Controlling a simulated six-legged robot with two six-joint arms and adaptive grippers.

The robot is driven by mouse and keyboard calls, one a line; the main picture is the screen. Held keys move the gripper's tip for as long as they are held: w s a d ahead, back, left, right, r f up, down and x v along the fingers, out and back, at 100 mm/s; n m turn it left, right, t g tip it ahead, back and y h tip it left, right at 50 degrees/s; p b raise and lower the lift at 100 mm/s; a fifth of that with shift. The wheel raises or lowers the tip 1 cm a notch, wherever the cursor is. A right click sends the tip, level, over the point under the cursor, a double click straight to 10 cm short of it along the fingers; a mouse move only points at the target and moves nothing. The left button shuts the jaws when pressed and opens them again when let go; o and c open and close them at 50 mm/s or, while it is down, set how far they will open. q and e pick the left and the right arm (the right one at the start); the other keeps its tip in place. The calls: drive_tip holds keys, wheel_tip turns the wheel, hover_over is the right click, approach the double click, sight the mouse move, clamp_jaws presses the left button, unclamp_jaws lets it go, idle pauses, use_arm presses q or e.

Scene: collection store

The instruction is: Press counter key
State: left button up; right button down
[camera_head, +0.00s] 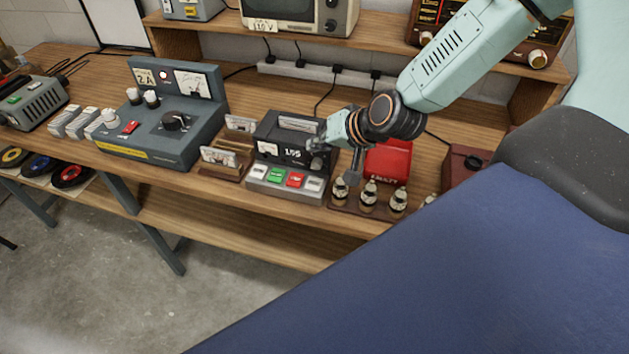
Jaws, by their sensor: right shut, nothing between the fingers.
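The counter (288,138) is a dark grey box on the wooden bench, with a display that seems to read 155. Along its front is a light grey key strip with a white key (258,171), a green key (276,175), a red key (295,180) and another white key (313,184). My right gripper (318,151) is shut and empty at the counter's right side, in front of the right end of its face. It hides part of that end. I cannot tell whether it touches the counter; the keys are uncovered. My left gripper is not in view.
Small bottle-like pieces (369,193) stand in a dark holder just right of the counter, before a red box (389,160). A wooden card holder (222,164) and a grey control console (165,120) stand to the left. A power strip (335,80) runs behind.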

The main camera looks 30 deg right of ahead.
sight(317, 185)
drive_tip(key=shift+f, duration=0.1)
wheel_tip(317, 185, down, 9)
drive_tip(key=b, duration=0.8)
drive_tip(key=shift+b, duration=0.3)
drive_tip(key=shift+a, duration=0.1)
idle(0.9)
drive_tip(key=shift+f+b, duration=0.25)
drive_tip(key=shift+b, duration=0.1)
drive_tip(key=shift+f+b, duration=0.45)
idle(0.7)
drive_tip(key=shift+r, duration=0.1)
drive_tip(key=shift+r+p, duration=0.8)
drive_tip(key=shift+p, duration=0.1)
